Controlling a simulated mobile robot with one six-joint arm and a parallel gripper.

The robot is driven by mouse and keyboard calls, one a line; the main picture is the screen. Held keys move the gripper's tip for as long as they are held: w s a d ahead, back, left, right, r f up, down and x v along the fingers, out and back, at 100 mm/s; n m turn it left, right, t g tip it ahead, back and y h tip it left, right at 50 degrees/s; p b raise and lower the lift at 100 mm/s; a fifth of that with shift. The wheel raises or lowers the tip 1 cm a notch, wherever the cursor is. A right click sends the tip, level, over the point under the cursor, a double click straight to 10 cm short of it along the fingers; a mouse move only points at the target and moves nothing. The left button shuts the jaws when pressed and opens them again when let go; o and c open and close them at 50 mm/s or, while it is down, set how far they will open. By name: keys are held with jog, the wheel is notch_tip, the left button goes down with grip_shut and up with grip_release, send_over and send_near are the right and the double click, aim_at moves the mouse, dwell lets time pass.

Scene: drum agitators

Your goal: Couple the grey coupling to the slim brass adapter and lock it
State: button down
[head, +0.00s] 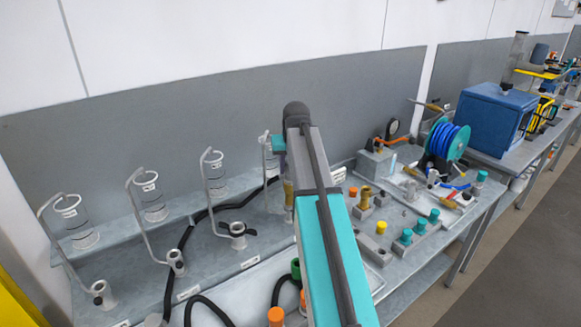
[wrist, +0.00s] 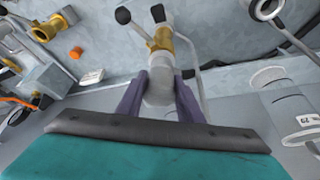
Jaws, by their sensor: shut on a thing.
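In the wrist view the purple fingers of my gripper (wrist: 161,92) are shut on a pale grey cylindrical piece, which I take to be the grey coupling (wrist: 157,88). A brass piece (wrist: 168,45), likely the slim brass adapter, lies in line just beyond it. I cannot tell how deeply coupling and brass meet, or whether the levers are locked. In the head view my arm hides the gripper and most of the coupling; a bit of brass (head: 288,190) shows beside the arm.
Another brass fitting (wrist: 46,30) stands at the upper left of the wrist view; a brass fitting (head: 365,196) stands right of my arm. Wire holders (head: 215,175) line the bench at left. A blue hose reel (head: 447,140) and blue box (head: 495,118) stand further right.

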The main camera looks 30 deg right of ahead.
jog(key=shift+f, duration=0.25)
dwell(0.4)
jog(key=c, duration=1.2)
grip_release()
jog(key=shift+r+p, duration=1.35)
jog(key=shift+r, duration=3.65)
